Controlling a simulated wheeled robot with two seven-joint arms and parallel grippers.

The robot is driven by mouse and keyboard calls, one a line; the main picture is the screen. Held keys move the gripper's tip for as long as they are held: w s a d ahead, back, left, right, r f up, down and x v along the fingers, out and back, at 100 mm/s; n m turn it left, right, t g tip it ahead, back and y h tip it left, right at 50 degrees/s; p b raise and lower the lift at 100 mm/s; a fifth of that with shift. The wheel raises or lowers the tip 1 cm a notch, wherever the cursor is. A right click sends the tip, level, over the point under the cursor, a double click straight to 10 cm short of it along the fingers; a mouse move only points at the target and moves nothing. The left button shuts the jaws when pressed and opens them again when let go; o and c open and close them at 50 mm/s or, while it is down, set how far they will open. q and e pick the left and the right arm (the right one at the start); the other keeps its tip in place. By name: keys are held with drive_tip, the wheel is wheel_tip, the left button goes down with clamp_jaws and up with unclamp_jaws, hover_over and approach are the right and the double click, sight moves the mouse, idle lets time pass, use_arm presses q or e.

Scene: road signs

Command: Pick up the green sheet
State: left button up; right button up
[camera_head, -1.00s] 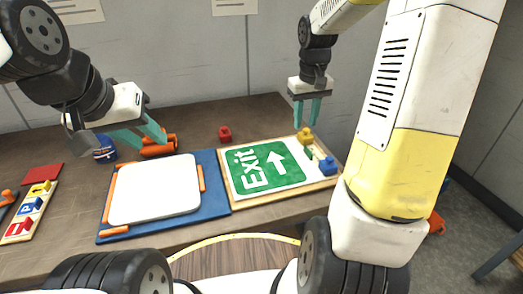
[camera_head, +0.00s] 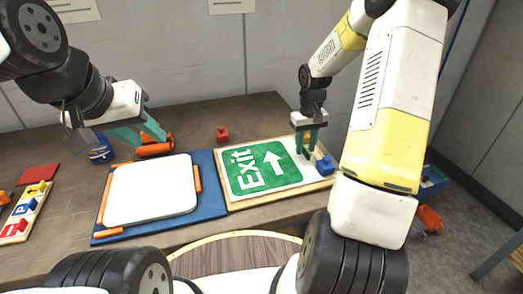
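The green sheet (camera_head: 247,183) has a white "Exit" and an arrow on it. It lies flat on a light wooden board right of centre. My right gripper (camera_head: 307,149) points down at the board's far right corner, beside the sheet. Contact with that tool is unclear.
A white panel (camera_head: 150,190) with orange bars lies on a blue board (camera_head: 219,205) left of the sheet. A blue block (camera_head: 325,166) stands on the wooden board's right side. A red block (camera_head: 222,134) is behind. A board of small signs (camera_head: 24,213) lies far left.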

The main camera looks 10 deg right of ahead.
clamp_jaws()
idle(0.4)
